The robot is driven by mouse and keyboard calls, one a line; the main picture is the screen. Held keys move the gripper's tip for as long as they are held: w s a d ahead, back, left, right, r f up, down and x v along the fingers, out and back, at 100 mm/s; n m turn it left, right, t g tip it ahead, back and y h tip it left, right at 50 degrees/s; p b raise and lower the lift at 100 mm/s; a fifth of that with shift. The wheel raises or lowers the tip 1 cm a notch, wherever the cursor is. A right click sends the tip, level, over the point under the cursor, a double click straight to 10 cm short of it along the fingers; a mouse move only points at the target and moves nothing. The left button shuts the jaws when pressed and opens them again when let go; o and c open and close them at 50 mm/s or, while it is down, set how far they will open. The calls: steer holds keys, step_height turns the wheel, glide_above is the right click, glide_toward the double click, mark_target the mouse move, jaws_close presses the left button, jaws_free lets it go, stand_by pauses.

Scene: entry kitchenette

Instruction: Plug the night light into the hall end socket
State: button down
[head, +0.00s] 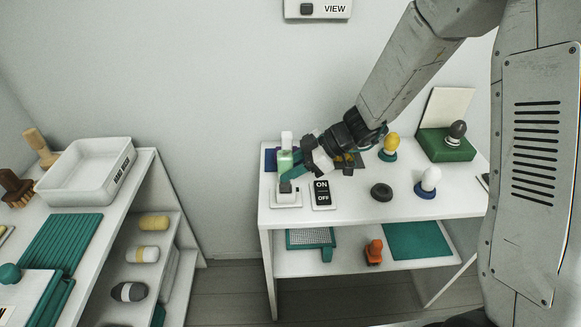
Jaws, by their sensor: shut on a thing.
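My gripper (282,175) reaches in from the upper right over the white table, its teal fingers low near the table's left end. It is shut on an upright pale green and white piece, which looks like the night light (285,160). The fingers hide part of it. A small white plate with a raised stub (286,199), which may be the hall end socket, lies just below the fingers on the tabletop. I cannot tell whether the light touches it or is apart from it.
An ON/OFF switch (322,194) lies right of the plate. A black ring (381,192), a yellow bulb (391,142), a white bulb (430,178) and a green block with a dark bulb (446,146) stand further right. A white tray (88,172) is on the left counter.

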mark_target(291, 189)
steer(key=shift+f, duration=2.05)
steer(key=c, duration=0.9)
jaws_free()
steer(key=v, duration=0.7)
steer(key=shift+d+r, duration=0.25)
steer(key=shift+d, duration=0.05)
